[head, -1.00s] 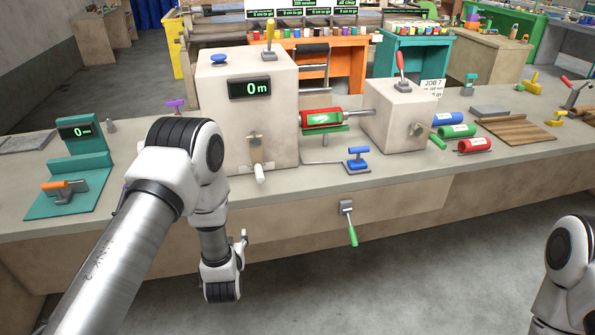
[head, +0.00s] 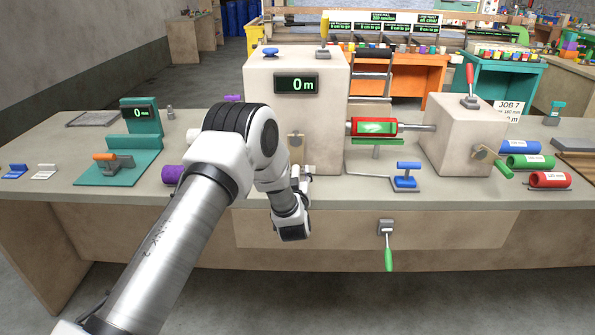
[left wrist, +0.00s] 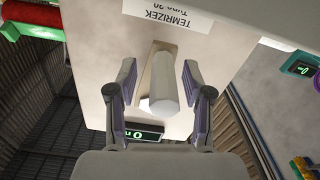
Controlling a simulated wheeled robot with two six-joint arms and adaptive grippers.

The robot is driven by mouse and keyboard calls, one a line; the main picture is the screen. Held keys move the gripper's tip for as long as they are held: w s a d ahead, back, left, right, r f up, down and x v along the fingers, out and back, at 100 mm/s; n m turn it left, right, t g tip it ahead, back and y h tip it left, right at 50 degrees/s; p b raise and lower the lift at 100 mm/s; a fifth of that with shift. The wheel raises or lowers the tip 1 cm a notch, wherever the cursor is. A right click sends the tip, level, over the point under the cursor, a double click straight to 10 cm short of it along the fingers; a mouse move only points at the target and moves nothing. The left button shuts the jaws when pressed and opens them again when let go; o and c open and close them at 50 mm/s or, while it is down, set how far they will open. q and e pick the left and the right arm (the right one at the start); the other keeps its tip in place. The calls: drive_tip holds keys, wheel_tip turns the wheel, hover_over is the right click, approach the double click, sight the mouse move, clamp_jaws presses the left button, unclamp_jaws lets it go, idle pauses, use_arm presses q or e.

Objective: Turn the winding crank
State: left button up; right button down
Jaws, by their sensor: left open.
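The winding crank (head: 296,146) sits on the front face of the large beige box (head: 270,125), under a display reading 0 m. Its white handle shows large in the left wrist view (left wrist: 163,97), with the flat crank arm behind it. My left gripper (head: 301,178) is in front of the box, at the crank. In the left wrist view its two fingers (left wrist: 160,80) are open, one on each side of the white handle, with gaps visible. In the head view the arm and gripper hide most of the handle. My right gripper is not in view.
A red spool (head: 374,127) sits between the large box and a smaller beige box (head: 463,135) with a green-handled crank. A blue-handled clamp (head: 407,175) stands on the bench. A green-handled lever (head: 388,255) hangs at the bench front. A teal stand (head: 140,125) is at left.

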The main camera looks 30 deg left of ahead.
use_arm(q)
drive_tip(key=shift+w+a, duration=0.7)
drive_tip(key=shift+d, duration=0.1)
drive_tip(key=shift+c, duration=1.1)
clamp_jaws()
drive_tip(key=shift+s+a+r+m+p, duration=0.1)
drive_tip(key=shift+s+a+m+p, duration=0.15)
drive_tip(key=shift+a+m, duration=0.25)
drive_tip(key=shift+s+a+r+m+p, duration=0.1)
drive_tip(key=shift+s+a+m+p, duration=0.15)
drive_tip(key=shift+m, duration=0.45)
drive_tip(key=a+m, duration=0.1)
drive_tip(key=s+a+m+p, duration=0.1)
drive_tip(key=m, duration=0.1)
drive_tip(key=shift+r, duration=0.4)
drive_tip(key=shift+s+a+r+p, duration=0.1)
drive_tip(key=shift+a+r+p, duration=0.05)
drive_tip(key=shift+p, duration=0.15)
drive_tip(key=shift+s+a, duration=0.1)
